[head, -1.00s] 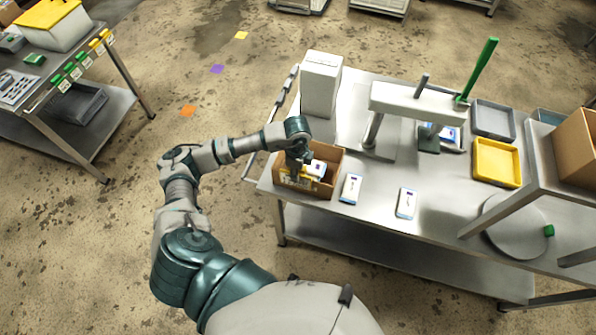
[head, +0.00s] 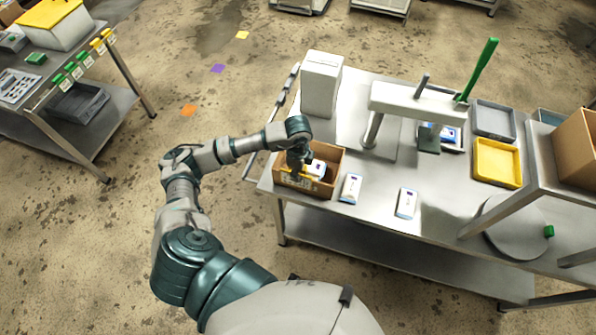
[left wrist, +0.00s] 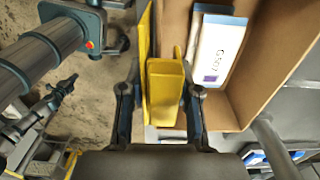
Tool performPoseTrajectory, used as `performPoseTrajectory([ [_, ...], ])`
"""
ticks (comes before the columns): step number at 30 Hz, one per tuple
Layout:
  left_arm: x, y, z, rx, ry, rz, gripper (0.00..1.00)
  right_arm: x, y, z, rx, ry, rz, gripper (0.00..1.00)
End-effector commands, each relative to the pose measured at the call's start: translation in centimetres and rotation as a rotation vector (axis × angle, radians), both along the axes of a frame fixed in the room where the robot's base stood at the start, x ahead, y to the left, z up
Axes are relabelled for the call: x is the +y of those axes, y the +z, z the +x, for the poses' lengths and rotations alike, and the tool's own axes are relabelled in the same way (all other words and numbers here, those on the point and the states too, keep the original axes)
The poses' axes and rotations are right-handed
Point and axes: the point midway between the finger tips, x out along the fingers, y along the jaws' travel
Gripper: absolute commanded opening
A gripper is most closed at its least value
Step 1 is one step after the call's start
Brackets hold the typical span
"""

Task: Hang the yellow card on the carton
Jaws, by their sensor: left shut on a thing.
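The yellow card (left wrist: 164,98) is between the two fingers of my left gripper (left wrist: 160,92) in the left wrist view. The gripper is shut on its thick yellow top part. A thin yellow strip runs along the outer side of the carton's wall, and a short yellow piece shows on the inner side, so the card appears to straddle the rim. Whether it rests on the rim I cannot tell. The brown open carton (head: 336,166) stands at the table's near left corner. My left gripper (head: 298,170) is over its left side and hides most of the card.
White boxed devices (left wrist: 218,48) lie inside the carton. Two more devices (head: 351,188) (head: 407,203) lie on the table to its right. A tall white box (head: 321,84) stands behind it. A press with a green lever (head: 478,70) and a yellow tray (head: 497,162) are farther right.

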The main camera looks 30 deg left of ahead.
Motion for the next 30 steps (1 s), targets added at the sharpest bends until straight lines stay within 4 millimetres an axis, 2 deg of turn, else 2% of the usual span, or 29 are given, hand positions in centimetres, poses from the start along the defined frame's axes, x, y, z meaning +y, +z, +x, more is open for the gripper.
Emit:
performPoseTrajectory([
  [5, -0.2, 0.1, 0.0, -0.001, -0.001, 0.001, 0.00, 1.2, 0.0, 0.0, 0.000, 0.000, 0.013, 0.00],
  [19, 0.0, -0.8, 0.0, 0.000, -0.001, -0.001, 0.00, -0.2, -0.6, 0.0, 0.001, 0.004, -0.003, 0.00],
  [30, -0.1, -1.5, 0.0, 0.000, -0.001, -0.001, 0.00, -0.2, -1.1, 0.0, 0.001, 0.002, -0.002, 0.00],
])
